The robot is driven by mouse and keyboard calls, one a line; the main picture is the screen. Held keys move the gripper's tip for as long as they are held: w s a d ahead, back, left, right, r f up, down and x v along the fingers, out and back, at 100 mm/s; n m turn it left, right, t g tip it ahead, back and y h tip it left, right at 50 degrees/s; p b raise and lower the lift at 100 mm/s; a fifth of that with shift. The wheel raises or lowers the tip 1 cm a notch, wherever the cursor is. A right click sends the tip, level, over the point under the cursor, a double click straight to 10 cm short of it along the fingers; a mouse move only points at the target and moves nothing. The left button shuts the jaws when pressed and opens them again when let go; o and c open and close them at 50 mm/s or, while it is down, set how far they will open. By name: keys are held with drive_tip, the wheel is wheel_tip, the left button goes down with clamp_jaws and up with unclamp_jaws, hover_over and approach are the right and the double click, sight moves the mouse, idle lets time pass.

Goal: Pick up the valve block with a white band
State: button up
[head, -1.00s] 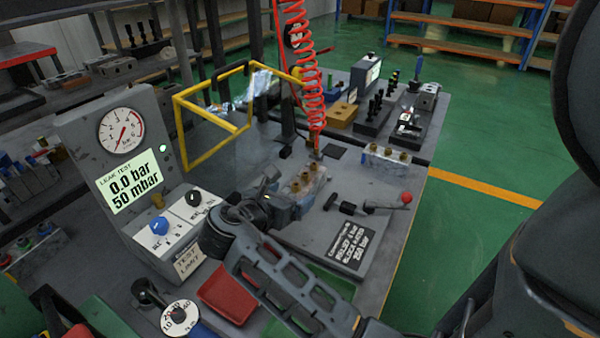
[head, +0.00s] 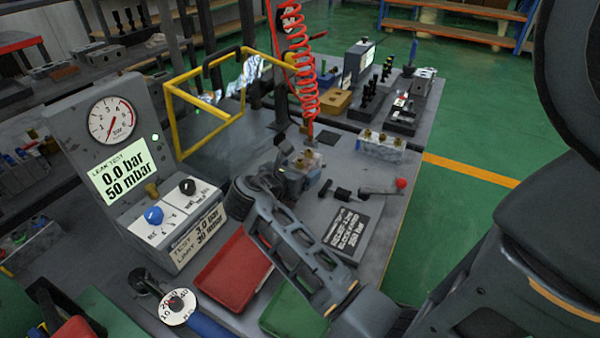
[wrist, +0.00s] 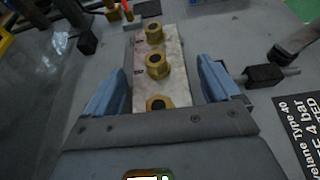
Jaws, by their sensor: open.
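A pale metal valve block (wrist: 147,88) with brass fittings along its top lies between my jaws in the wrist view. In the head view it (head: 309,158) stands on the bench near the red coiled hose, partly hidden by my gripper. My gripper also shows in the head view (head: 290,178). A second pale block with brass fittings (head: 381,146) stands at the bench's right edge. I cannot make out a white band clearly on either block.
A leak tester (head: 125,165) stands at the left, with a yellow frame (head: 200,130) behind it. The red coiled hose (head: 309,100) hangs just behind the block. A red tray (head: 232,270) and green tray (head: 290,312) lie in front. A dark label plate (head: 345,235) and red-knobbed lever (head: 385,188) are at right.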

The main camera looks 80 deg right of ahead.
drive_tip(key=shift+c, duration=0.3)
clamp_jaws()
drive_tip(key=shift+r, duration=0.1)
idle(0.5)
